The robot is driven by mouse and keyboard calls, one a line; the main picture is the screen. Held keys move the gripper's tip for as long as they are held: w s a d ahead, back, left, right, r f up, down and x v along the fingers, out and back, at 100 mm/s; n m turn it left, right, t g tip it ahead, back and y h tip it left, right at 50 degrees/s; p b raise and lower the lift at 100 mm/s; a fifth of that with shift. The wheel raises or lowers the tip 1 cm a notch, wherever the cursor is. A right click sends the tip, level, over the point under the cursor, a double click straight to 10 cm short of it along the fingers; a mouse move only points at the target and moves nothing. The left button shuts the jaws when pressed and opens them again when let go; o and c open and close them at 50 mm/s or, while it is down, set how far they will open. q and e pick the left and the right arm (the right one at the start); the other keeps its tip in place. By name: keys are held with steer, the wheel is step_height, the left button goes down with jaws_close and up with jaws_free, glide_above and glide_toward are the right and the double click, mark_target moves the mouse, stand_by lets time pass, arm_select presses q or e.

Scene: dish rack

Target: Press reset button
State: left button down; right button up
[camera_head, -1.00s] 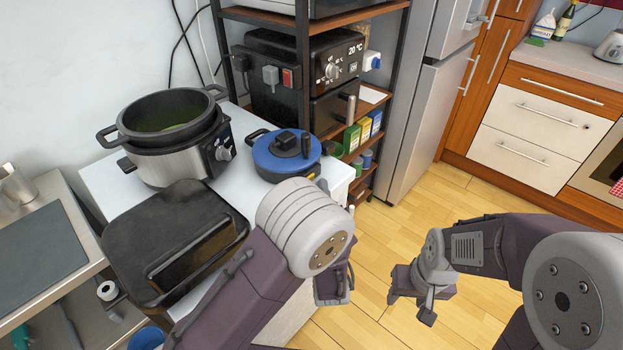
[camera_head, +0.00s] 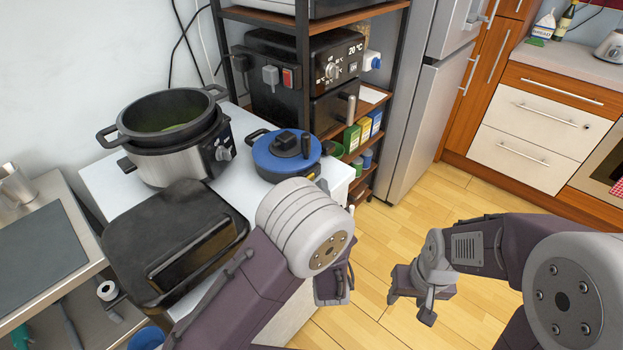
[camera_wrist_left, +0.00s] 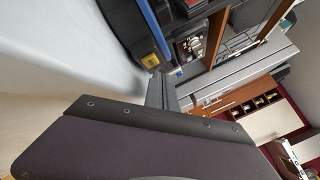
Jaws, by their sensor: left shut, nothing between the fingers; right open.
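A red square button (camera_head: 290,77) is on the side of the black oven unit (camera_head: 283,98) in the rack, beside grey plug-like boxes (camera_head: 270,75). No label on it is readable, so I cannot tell if it is the reset button. My left gripper (camera_head: 334,287) is partly hidden behind its own arm, in front of the white counter and well below the button. It is shut and empty. In the left wrist view my left gripper (camera_wrist_left: 161,92) is close to the blue-rimmed pot (camera_wrist_left: 150,28). My right gripper (camera_head: 410,304) is open and empty above the wooden floor.
A blue-lidded pot (camera_head: 287,154) and a multicooker (camera_head: 178,150) stand on the white counter (camera_head: 235,180). A black grill-like appliance (camera_head: 172,240) is nearer, beside my left arm. The black shelf post (camera_head: 302,80) stands near the red button. The floor on the right is clear.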

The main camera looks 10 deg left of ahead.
arm_select(q)
steer(key=shift+w+a, duration=0.25)
steer(key=shift+a, duration=0.15)
steer(key=shift+w+a+r+b, duration=0.1)
steer(key=shift+a+r+b, duration=0.05)
steer(key=shift+r+b, duration=0.2)
stand_by(0.8)
steer(key=shift+r, duration=0.2)
stand_by(0.5)
steer(key=shift+f, duration=0.1)
stand_by(0.3)
